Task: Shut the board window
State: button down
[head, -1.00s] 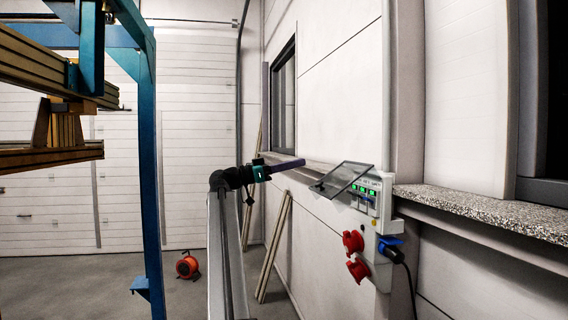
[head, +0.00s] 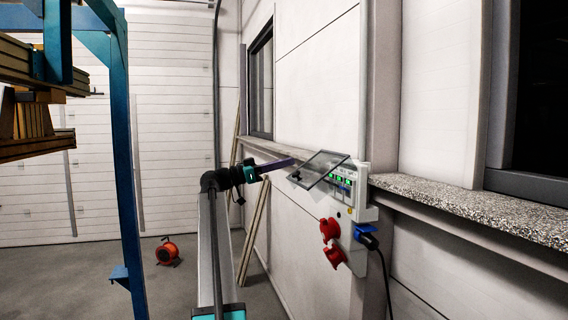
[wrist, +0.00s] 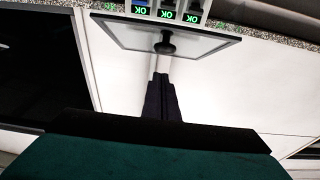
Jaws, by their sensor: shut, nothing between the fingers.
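The board (head: 358,212) is a pale grey box on the wall with green lit modules. Its window (head: 322,167) is a clear, dark-framed flap standing open, tilted out from the board face. In the wrist view the window (wrist: 200,41) spans the top middle, with a dark round knob (wrist: 165,44) on it and the "OK" displays beyond. My gripper (head: 292,161) is shut and empty, its dark slim fingers pointing at the window's outer side. In the wrist view the shut fingertips (wrist: 160,76) are just below the knob; I cannot tell whether they touch it.
Red sockets (head: 331,243) and a blue plug (head: 366,238) with a hanging cable are below the board. A speckled sill (head: 470,208) juts out at right. A blue gantry post (head: 130,170) stands at left. An orange reel (head: 167,251) lies on open floor.

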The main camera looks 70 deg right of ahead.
jog(key=shift+f+b, duration=0.25)
jog(key=shift+b, duration=0.1)
